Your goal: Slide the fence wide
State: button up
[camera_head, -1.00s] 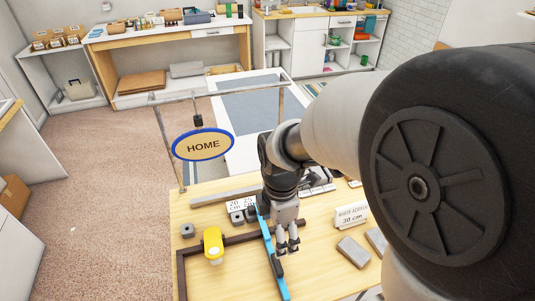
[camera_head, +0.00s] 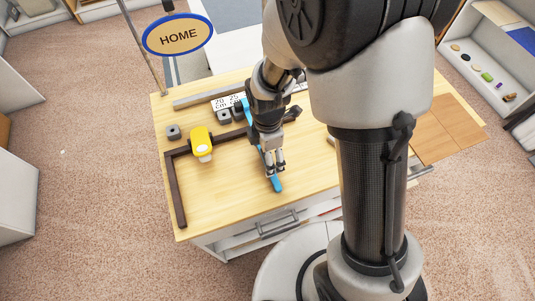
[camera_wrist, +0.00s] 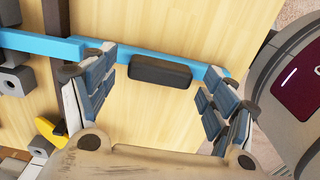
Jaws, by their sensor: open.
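The fence appears to be the long blue bar (camera_head: 276,184), which runs from the back of the wooden table towards its front edge. In the wrist view the blue bar (camera_wrist: 145,55) crosses the top, with a dark grey grip block (camera_wrist: 160,71) on its near side. My gripper (camera_head: 272,165) is over the front part of the bar. Its fingers (camera_wrist: 163,85) are open and spread to the left and right of the grip block, with gaps at both sides. My wrist and fingers hide much of the bar in the head view.
A dark brown angled rail (camera_head: 175,190) lies on the table's left side. A yellow tool (camera_head: 200,140) with a white end stands by it. Small grey blocks (camera_head: 173,131) and a number card (camera_head: 228,102) are near the back. A HOME sign (camera_head: 178,36) hangs behind.

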jog(key=shift+f, duration=0.2)
jog(key=c, duration=1.5)
jog(key=shift+d, duration=0.1)
